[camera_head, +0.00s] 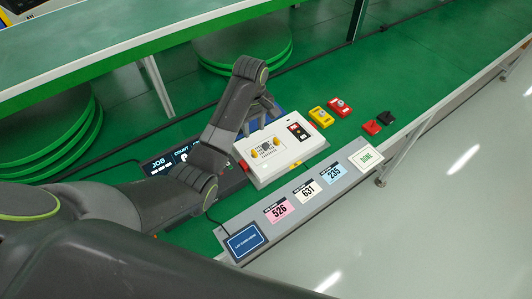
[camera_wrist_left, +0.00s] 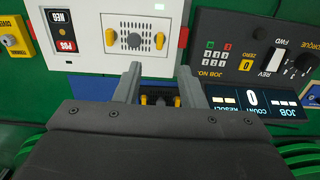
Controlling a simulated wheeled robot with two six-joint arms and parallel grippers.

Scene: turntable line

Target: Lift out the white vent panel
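The white vent panel (camera_head: 268,149) is on the top face of a white box (camera_head: 290,169) on the green bench. My left gripper (camera_head: 262,108) is at the back edge of the box. In the left wrist view its two fingers (camera_wrist_left: 160,78) are apart, just below the panel's edge, with no part of the panel between them. My right gripper is not in view.
A yellow switch block (camera_head: 320,117) and a red one (camera_head: 340,107) stand right of the box. A dark JOB display (camera_head: 172,160) is at left. A grey strip with number cards (camera_head: 307,190) runs along the front. Green bench is clear at far right.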

